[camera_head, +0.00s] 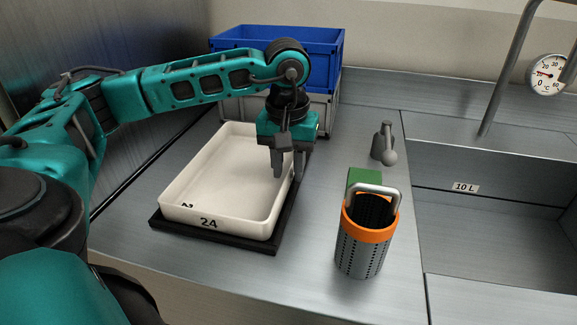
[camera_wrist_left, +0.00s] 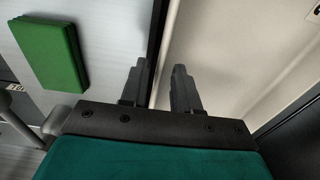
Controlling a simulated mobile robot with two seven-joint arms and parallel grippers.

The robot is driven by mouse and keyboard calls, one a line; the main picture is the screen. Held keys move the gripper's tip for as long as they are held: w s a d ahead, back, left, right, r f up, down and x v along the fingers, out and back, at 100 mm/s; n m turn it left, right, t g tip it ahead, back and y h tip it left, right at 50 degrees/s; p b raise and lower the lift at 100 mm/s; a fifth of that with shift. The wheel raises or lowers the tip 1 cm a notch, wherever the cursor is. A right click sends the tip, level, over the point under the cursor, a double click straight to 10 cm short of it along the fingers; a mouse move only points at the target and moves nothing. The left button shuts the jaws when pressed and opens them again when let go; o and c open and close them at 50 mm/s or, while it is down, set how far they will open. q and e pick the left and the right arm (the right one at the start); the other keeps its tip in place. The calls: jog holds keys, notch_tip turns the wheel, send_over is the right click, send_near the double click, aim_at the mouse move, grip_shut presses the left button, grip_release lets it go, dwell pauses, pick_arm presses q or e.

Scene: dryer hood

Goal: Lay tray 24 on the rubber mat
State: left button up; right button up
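Tray 24 (camera_head: 225,170) is a white, empty, shallow tray with "24" on its front wall. It appears to lie flat on the black rubber mat (camera_head: 262,246), whose edge shows along the front and right. My left gripper (camera_head: 288,170) is at the tray's right wall, pointing down. One finger is inside the tray and the other outside. In the left wrist view the fingers (camera_wrist_left: 160,88) stand apart with the tray's rim (camera_wrist_left: 166,50) running between them, and a gap shows. My right gripper is not in view.
A perforated basket with an orange rim (camera_head: 362,245) stands right of the mat, with a green block (camera_head: 364,178) behind it. A blue crate (camera_head: 325,50) sits on a grey crate (camera_head: 322,115) at the back.

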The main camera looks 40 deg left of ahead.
pick_arm(q)
notch_tip(320, 180, up, 12)
jog(key=p, duration=0.1)
jog(key=shift+s+d+f, duration=0.25)
jog(key=shift+s, duration=0.1)
dwell(0.4)
